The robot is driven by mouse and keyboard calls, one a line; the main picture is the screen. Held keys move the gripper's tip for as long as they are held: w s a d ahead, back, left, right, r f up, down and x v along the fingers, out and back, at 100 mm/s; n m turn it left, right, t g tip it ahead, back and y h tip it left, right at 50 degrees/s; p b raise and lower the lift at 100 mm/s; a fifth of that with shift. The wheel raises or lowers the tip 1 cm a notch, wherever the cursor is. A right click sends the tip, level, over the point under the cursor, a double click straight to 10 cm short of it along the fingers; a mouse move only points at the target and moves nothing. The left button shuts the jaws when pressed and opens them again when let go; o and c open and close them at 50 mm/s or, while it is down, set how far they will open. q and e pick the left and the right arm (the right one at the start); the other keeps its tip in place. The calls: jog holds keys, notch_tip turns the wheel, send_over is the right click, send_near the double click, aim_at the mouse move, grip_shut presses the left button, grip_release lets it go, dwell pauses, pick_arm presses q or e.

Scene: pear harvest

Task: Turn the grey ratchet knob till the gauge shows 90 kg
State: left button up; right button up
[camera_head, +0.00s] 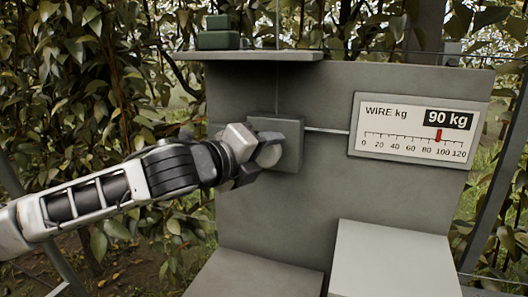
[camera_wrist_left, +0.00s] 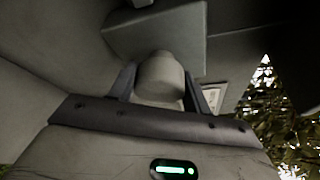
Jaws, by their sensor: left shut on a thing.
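The grey ratchet knob (camera_head: 268,153) sits on the front of a grey box (camera_head: 291,130) fixed to an upright grey panel. My left gripper (camera_head: 256,158) comes in from the left and is shut on the knob. In the left wrist view the knob (camera_wrist_left: 160,75) stands between the two fingers of my gripper (camera_wrist_left: 162,88). The gauge (camera_head: 415,127) is a white plate marked "WIRE kg" with a scale from 0 to 120. Its label reads 90 kg, and the red marker stands between 80 and 100. My right gripper does not show.
A grey shelf (camera_head: 270,55) with a dark green object (camera_head: 218,38) on it tops the panel at the left. Two pale blocks (camera_head: 395,262) stand low in front of the panel. A thin rod (camera_head: 326,130) runs from the box to the gauge. Leafy trees stand behind.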

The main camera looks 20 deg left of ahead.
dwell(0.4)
pick_arm(q)
jog(key=o, duration=1)
jog(key=shift+c, duration=0.2)
jog(key=b+v, duration=0.8)
jog(key=v, duration=0.7)
jog(key=shift+s+a, duration=0.15)
jog(key=shift+s, duration=0.25)
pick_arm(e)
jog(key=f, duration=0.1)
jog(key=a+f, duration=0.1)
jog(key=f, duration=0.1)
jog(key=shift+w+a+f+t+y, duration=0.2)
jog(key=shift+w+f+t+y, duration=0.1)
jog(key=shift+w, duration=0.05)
pick_arm(q)
jog(key=shift+r, duration=0.15)
